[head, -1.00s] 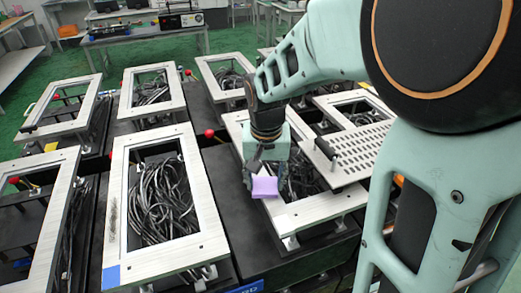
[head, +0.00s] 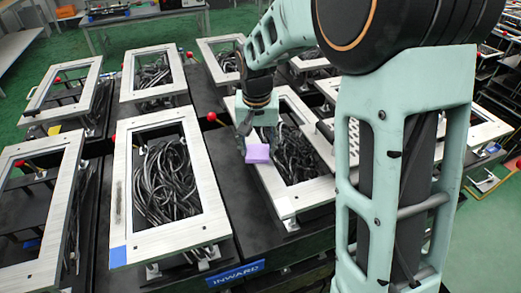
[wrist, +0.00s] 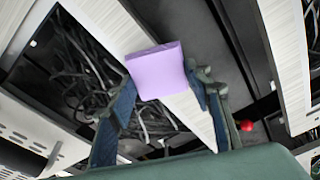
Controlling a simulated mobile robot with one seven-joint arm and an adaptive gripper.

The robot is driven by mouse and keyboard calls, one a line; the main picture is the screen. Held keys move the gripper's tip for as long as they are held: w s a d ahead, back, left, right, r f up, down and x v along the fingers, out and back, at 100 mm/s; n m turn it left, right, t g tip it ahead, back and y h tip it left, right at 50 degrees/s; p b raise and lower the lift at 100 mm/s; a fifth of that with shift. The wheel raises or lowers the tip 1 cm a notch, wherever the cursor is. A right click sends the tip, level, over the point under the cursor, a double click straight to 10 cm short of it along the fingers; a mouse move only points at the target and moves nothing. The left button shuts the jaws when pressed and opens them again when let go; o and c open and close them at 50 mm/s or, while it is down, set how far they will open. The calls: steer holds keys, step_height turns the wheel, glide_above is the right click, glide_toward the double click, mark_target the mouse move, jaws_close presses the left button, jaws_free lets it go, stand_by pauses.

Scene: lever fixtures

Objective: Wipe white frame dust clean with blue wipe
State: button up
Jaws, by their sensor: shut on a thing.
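The wipe also shows between the two fingers in the wrist view (wrist: 157,72). My gripper holds it over the left rail of a white frame (head: 285,203) right of centre; whether it touches cannot be told. Another white frame (head: 206,208) stands left of it, around black cables. A grey smudge of dust (head: 119,200) lies on that frame's left rail, apart from the wipe. A blue patch (head: 118,255) marks its lower left corner.
More white frames, such as one at far left (head: 62,215), stand in rows on black bases. Red ball-tipped levers (head: 211,117) stick up between them. A blue "INWARD" label (head: 236,273) is on the front edge. Green floor lies behind.

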mark_target(253, 140)
steer(key=shift+o, duration=0.2)
steer(key=shift+w+a+f+p, duration=0.1)
steer(key=shift+w+a+p, duration=0.15)
steer(key=shift+w, duration=0.6)
steer(key=shift+w+a+f+p, duration=0.1)
steer(key=shift+w+a+p, duration=0.15)
steer(key=shift+w, duration=0.6)
steer(key=shift+w+r+p, duration=0.2)
steer(key=shift+r+p, duration=0.4)
steer(key=shift+r, duration=0.15)
steer(key=shift+c, duration=0.2)
steer(key=shift+s+r+p, duration=0.1)
steer(key=shift+r+p, duration=1.35)
steer(key=shift+r, duration=0.8)
step_height(253, 140, up, 3)
steer(key=shift+r+p, duration=0.1)
steer(key=shift+p, duration=1)
